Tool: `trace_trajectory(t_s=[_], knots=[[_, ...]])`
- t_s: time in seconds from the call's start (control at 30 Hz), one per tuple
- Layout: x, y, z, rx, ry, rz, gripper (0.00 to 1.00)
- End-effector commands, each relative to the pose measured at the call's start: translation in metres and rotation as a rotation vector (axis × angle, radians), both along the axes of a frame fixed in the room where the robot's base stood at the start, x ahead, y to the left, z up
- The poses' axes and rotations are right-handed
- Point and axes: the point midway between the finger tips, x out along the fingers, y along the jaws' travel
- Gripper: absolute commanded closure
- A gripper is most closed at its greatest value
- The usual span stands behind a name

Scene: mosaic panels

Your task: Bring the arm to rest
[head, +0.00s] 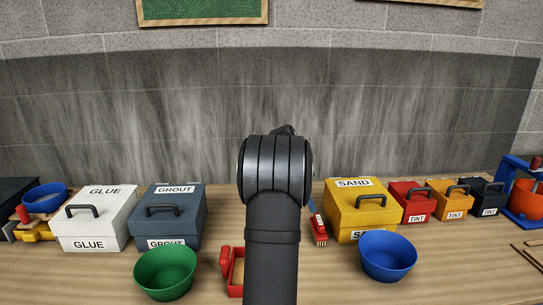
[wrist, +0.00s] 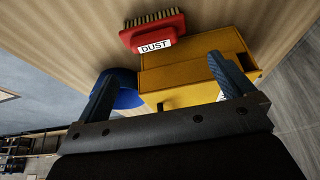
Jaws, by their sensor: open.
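My arm stands upright in the middle of the head view, and its dark links hide my gripper there. In the wrist view my gripper (wrist: 161,64) is open, with its two blue-grey fingers wide apart. No object is held between the fingers. Beyond them are the yellow sand box (wrist: 190,68), a red brush labelled DUST (wrist: 152,32) and part of the blue bowl (wrist: 126,96).
On the bench stand the white glue box (head: 95,218), the grout box (head: 173,217), the sand box (head: 361,208), a green bowl (head: 165,274), a blue bowl (head: 388,257) and small tint boxes (head: 447,200). A red tray (head: 236,272) and red brush (head: 319,231) flank my arm.

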Motion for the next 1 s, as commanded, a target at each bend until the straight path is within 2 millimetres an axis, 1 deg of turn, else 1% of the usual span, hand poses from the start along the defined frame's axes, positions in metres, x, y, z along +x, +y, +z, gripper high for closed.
trace_trajectory(t_s=[0.1, 0.53, 0.6, 0.7, 0.83, 1.0], knots=[[-0.001, -0.009, -0.022, 0.000, 0.005, -0.002, 0.02], [-0.001, -0.040, -0.101, 0.002, 0.003, -0.001, 0.02], [0.001, -0.040, -0.082, 0.000, -0.005, -0.001, 0.02], [0.000, -0.040, -0.069, 0.000, -0.002, 0.000, 0.02], [0.000, -0.040, -0.059, 0.000, -0.001, -0.001, 0.02], [0.000, -0.039, -0.054, 0.000, 0.000, -0.001, 0.02]])
